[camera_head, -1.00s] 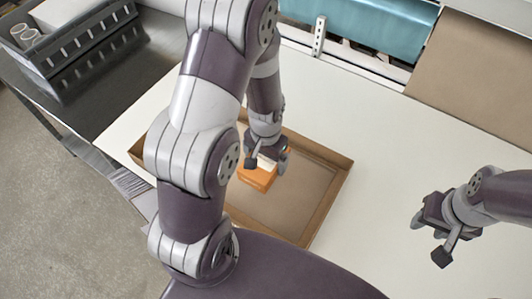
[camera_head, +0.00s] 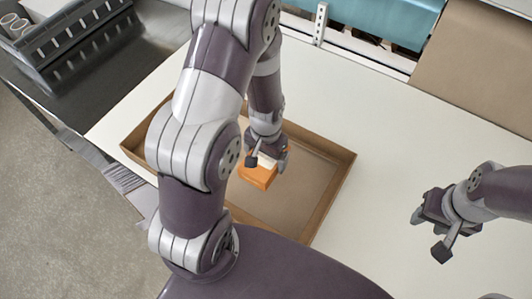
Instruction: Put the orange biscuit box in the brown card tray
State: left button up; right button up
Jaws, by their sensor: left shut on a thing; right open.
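The orange biscuit box (camera_head: 258,177) is in the middle of the head view, inside the outline of the brown card tray (camera_head: 333,194). My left gripper (camera_head: 267,163) is shut on the box from above. I cannot tell whether the box touches the tray floor. The tray lies on the white table, and my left arm hides part of its left side. My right gripper (camera_head: 428,234) is open and empty over the table at the right, apart from the tray.
A dark rack (camera_head: 75,45) stands on a dark surface at the upper left. A teal roll (camera_head: 370,15) and brown paper (camera_head: 475,65) are at the back. The white table (camera_head: 390,140) is clear between the tray and my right gripper.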

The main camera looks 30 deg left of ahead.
pick_arm(q)
jog(key=shift+s+f+b, duration=0.1)
jog(key=shift+f+b, duration=0.4)
jog(key=shift+f, duration=0.35)
jog(key=shift+w+f+b, duration=0.2)
jog(key=shift+f+b, duration=0.55)
jog(key=shift+f, duration=0.35)
jog(key=shift+s+f+b, duration=0.15)
jog(key=shift+f+b, duration=0.4)
jog(key=shift+f, duration=0.35)
jog(key=o, duration=0.8)
